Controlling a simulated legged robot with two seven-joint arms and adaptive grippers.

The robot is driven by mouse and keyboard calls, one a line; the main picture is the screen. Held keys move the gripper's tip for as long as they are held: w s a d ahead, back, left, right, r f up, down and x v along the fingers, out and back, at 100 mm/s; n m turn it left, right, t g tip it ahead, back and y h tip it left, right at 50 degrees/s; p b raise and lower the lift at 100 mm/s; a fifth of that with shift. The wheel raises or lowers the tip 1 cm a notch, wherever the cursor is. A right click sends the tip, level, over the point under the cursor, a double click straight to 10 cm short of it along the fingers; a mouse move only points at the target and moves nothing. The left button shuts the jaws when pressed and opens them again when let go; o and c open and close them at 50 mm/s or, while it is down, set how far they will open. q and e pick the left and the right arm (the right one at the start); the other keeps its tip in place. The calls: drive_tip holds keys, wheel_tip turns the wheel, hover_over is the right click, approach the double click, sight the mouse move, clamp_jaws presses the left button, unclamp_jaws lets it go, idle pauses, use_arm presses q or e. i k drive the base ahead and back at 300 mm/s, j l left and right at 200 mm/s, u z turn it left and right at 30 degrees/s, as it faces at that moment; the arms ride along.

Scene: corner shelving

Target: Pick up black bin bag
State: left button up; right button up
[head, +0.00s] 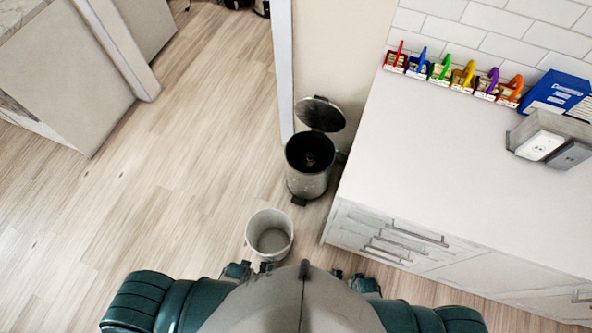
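A pedal bin (307,182) with a metallic body stands on the floor against the end of the counter, its round lid (320,114) raised. Its inside is black, with a small brownish thing at the bottom. I cannot tell whether the black lining is a bin bag, and no separate black bag shows. Dark parts that look like my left gripper (252,269) and my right gripper (349,279) poke out at the bottom, mostly hidden by my body. Both are apart from the pedal bin. Their fingers are too small and covered to read.
An open light grey bucket (269,251) stands on the floor between me and the pedal bin. A white counter (450,160) with drawers fills the right, with colourful items and a blue box (556,94) on it. Wooden floor (170,190) is clear at left.

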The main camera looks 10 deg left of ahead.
sight(309, 162)
drive_tip(key=k+u, duration=0.15)
drive_tip(key=k, duration=0.5)
drive_tip(key=j+u, duration=0.15)
drive_tip(key=u, duration=1.9)
drive_tip(key=i+u, duration=0.25)
drive_tip(key=i, duration=1.4)
drive_tip(key=i+l+z, duration=0.15)
drive_tip(key=i+z, duration=0.15)
drive_tip(key=z, duration=0.2)
drive_tip(key=i+z, duration=0.45)
drive_tip(key=i+j+z, duration=0.1)
drive_tip(key=i+z, duration=0.15)
drive_tip(key=z, duration=0.25)
drive_tip(key=i+j+z, duration=0.2)
drive_tip(key=z, duration=0.3)
drive_tip(key=i+l+z, duration=0.3)
drive_tip(key=z, duration=0.15)
drive_tip(key=i+l+z, duration=0.1)
drive_tip(key=i+z, duration=0.85)
drive_tip(key=i+j+z, duration=0.15)
drive_tip(key=i+z, duration=0.3)
drive_tip(key=i+j+z, duration=0.25)
drive_tip(key=z, duration=0.2)
